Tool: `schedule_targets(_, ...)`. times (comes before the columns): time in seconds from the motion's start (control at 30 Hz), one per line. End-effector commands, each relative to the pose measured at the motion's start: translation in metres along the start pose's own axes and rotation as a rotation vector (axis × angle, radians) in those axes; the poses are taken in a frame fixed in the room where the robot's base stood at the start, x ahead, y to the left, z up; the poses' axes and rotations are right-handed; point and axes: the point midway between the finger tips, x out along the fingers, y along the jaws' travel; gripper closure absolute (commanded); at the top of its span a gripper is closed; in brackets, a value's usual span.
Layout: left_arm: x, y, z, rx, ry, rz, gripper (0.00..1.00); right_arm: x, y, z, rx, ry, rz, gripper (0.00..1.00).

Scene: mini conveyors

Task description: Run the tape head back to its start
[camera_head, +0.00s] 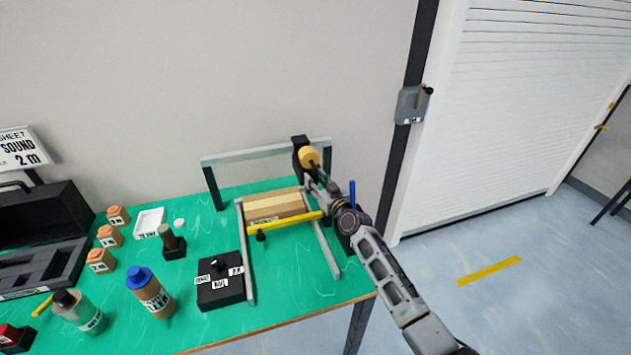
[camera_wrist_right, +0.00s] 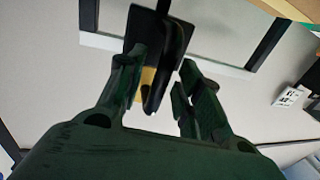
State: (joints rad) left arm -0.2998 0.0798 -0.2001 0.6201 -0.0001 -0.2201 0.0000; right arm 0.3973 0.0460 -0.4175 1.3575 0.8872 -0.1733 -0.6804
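The tape head (camera_head: 299,150) is a black block with a yellow tape roll (camera_head: 310,156). It sits on the grey rail of the raised frame (camera_head: 240,159), toward the rail's right end. My right gripper (camera_head: 315,173) is right at the tape head, below the roll. In the right wrist view, the gripper's two fingers (camera_wrist_right: 163,80) are apart, with the black tape head (camera_wrist_right: 175,42) and some yellow showing between and beyond them. A gap shows by the right finger; whether the left finger touches is unclear. My left gripper is out of view.
A black button box (camera_head: 220,287), a blue-capped bottle (camera_head: 150,292), a grey bottle (camera_head: 80,312) and several orange-brown blocks stand to the left on the green table (camera_head: 205,335).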

Motion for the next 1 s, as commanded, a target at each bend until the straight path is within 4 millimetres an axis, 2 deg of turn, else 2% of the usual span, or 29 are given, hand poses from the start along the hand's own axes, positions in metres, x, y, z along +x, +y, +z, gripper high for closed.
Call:
schedule_targets(0.37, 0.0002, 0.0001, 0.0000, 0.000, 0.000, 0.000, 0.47, 0.0029, -0.0001, -0.0003, 0.000, 0.000, 0.000, 0.65)
schedule_targets(0.47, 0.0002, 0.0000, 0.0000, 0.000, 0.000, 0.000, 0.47, 0.0028, 0.0000, -0.0002, 0.000, 0.000, 0.000, 0.74)
schedule_targets(0.67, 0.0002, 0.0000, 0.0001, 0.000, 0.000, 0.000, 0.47, 0.0027, 0.0001, -0.0001, -0.001, 0.000, 0.000, 0.99)
schedule_targets(1.0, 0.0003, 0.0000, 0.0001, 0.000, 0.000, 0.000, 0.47, 0.0026, 0.0002, 0.0000, -0.001, 0.000, 0.000, 1.00)
